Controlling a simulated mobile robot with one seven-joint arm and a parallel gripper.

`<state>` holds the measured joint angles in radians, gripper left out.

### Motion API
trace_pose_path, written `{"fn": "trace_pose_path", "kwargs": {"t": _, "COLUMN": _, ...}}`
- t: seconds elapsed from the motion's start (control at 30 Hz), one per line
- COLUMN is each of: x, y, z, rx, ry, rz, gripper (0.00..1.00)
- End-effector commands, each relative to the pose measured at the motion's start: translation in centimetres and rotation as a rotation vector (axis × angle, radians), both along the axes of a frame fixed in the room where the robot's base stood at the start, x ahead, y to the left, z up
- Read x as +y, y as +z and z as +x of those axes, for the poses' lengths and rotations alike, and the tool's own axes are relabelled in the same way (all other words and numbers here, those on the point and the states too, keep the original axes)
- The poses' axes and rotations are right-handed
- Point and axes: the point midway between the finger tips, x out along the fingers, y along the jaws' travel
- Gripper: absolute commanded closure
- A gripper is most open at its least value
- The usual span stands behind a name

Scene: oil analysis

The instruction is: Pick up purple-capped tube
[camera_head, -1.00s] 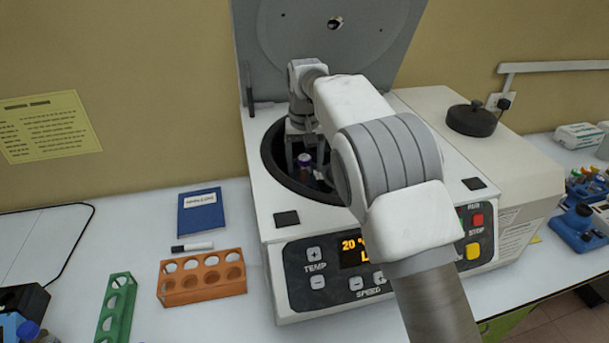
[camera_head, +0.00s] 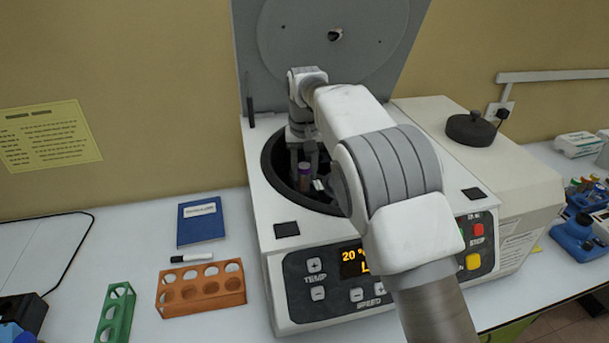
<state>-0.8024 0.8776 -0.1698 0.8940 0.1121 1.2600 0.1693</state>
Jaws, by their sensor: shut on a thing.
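The purple-capped tube (camera_head: 304,172) is upright between the fingers of my gripper (camera_head: 305,162), inside the bowl of the open centrifuge (camera_head: 270,202). My gripper points down and is shut on the tube near its cap. The tube's lower end is hard to make out in the dark bowl. Whether it is clear of the rotor cannot be told. My arm hides the right part of the bowl.
The raised centrifuge lid (camera_head: 390,40) stands behind my arm. An orange rack (camera_head: 201,290) and a green rack (camera_head: 116,313) lie on the bench at left, near a blue book (camera_head: 201,220) and a marker (camera_head: 191,257). A dark round knob-topped lid (camera_head: 470,130) sits at right.

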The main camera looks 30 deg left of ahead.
Motion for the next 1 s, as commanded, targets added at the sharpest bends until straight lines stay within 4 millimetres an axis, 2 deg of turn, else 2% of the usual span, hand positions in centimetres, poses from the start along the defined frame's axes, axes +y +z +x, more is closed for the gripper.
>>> {"fn": "trace_pose_path", "kwargs": {"t": 0.27, "x": 0.0, "y": 4.1, "z": 0.1, "rx": -0.004, "ry": 0.0, "rz": 0.003, "gripper": 1.0}}
{"fn": "trace_pose_path", "kwargs": {"t": 0.7, "x": 0.1, "y": 13.7, "z": 0.1, "rx": -0.002, "ry": 0.0, "rz": 0.002, "gripper": 1.0}}
{"fn": "trace_pose_path", "kwargs": {"t": 0.8, "x": 0.0, "y": 15.2, "z": 0.1, "rx": -0.002, "ry": -0.001, "rz": 0.001, "gripper": 1.0}}
{"fn": "trace_pose_path", "kwargs": {"t": 1.0, "x": 0.0, "y": 16.9, "z": 0.1, "rx": 0.0, "ry": -0.001, "rz": 0.0, "gripper": 1.0}}
